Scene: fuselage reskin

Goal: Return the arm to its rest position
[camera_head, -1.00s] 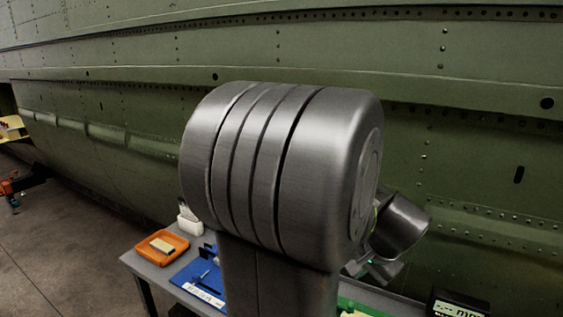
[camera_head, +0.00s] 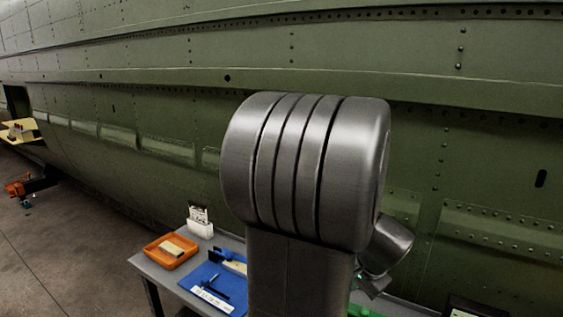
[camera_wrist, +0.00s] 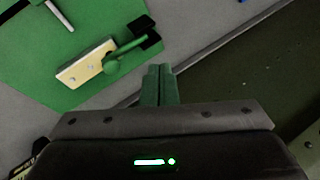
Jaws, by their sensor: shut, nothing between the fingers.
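My gripper (camera_wrist: 159,84) shows in the wrist view with its two green fingers pressed together and nothing between them. In the head view my own grey arm stands in the middle and covers part of the table; the gripper's fingers are hidden or too small to make out there.
The green riveted fuselage (camera_head: 130,95) fills the background. The table (camera_head: 160,272) holds an orange tray (camera_head: 171,251), a white holder (camera_head: 200,229) and a blue mat (camera_head: 213,290). A cream block with a green-handled tool (camera_wrist: 88,66) lies on the green mat. Floor at left is open.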

